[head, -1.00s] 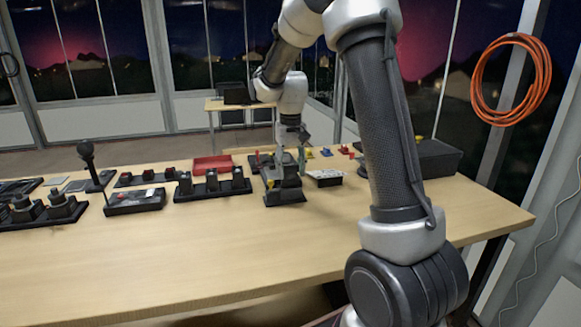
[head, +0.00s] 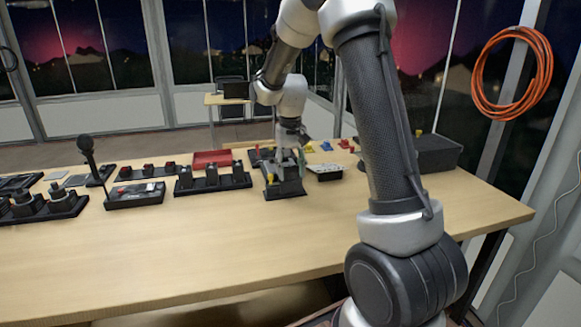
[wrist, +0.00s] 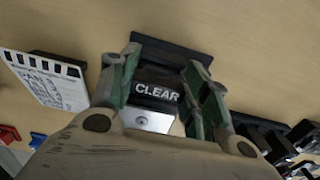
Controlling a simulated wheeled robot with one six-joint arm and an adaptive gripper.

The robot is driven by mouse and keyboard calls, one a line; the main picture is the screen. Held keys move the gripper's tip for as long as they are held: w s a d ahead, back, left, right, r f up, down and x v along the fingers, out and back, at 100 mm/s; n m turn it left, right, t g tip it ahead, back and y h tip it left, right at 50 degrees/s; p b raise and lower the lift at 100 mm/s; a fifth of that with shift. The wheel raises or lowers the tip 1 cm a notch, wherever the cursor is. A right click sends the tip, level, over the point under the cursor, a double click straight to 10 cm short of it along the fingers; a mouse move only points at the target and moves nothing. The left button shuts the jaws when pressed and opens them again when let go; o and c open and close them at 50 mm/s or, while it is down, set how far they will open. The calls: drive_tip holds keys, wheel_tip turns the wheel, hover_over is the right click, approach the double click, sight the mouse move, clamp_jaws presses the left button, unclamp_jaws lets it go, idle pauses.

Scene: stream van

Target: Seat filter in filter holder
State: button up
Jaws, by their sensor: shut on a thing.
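My gripper (head: 287,162) is at the black filter holder (head: 287,188) on the table in the head view. In the wrist view, my gripper's green-edged fingers (wrist: 161,88) are shut on a dark block labelled CLEAR (wrist: 156,91), which appears to be the filter. A silvery plate with a screw (wrist: 150,119) shows just below the label. The dark base of the holder (wrist: 172,54) lies beyond the fingertips. The filter's lower edge is hidden, so I cannot tell whether it is fully down in the holder.
A black-and-white printed slate (wrist: 45,80) lies close on the left in the wrist view. A black rack with several dark upright pieces (head: 212,180) stands left of the holder in the head view. A red tray (head: 212,158) is behind it. The table front (head: 200,240) is clear.

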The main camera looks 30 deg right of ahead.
sight(290, 166)
drive_tip(key=shift+f, duration=1)
drive_tip(key=o, duration=1.2)
drive_tip(key=shift+r, duration=0.1)
wheel_tip(290, 166, up, 12)
drive_tip(key=shift+f, duration=0.1)
drive_tip(key=shift+w, duration=0.1)
drive_tip(key=s+r+n+t, duration=0.1)
drive_tip(key=s+r+t, duration=0.1)
drive_tip(key=s, duration=1.3)
drive_tip(key=s+r+n+t, duration=0.1)
drive_tip(key=s+r+t, duration=0.1)
drive_tip(key=s, duration=1.3)
drive_tip(key=shift+a+r, duration=0.2)
drive_tip(key=shift+r, duration=0.05)
